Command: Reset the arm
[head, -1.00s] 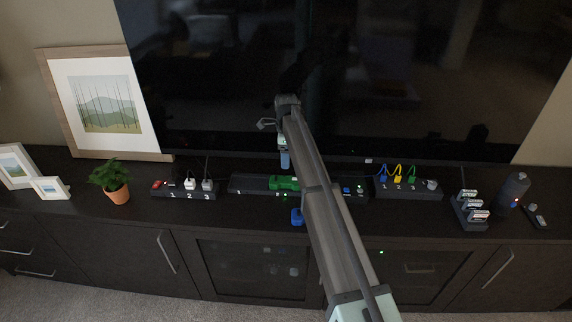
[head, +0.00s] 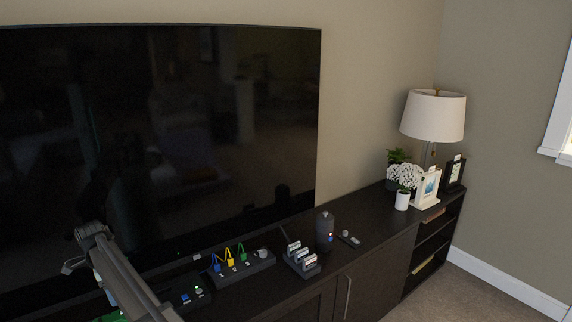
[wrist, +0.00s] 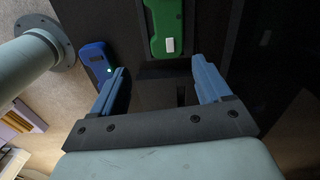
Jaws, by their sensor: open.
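My arm (head: 118,275) reaches in from the bottom left of the head view, in front of the TV; its fingertips cannot be made out there. In the wrist view my gripper (wrist: 160,85) is open, with two blue fingers apart and nothing between them. A green device (wrist: 165,28) lies in a dark tray beyond the fingertips. A blue device (wrist: 97,58) with a small light lies beside the left finger. Only a bit of green (head: 110,317) shows at the bottom of the head view.
A dark cabinet (head: 375,235) carries a strip with blue, yellow and green cables (head: 240,262), a rack of small modules (head: 301,260), a dark canister (head: 325,232), white flowers (head: 405,178) and a lamp (head: 433,115). The large TV (head: 200,120) stands close behind my arm.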

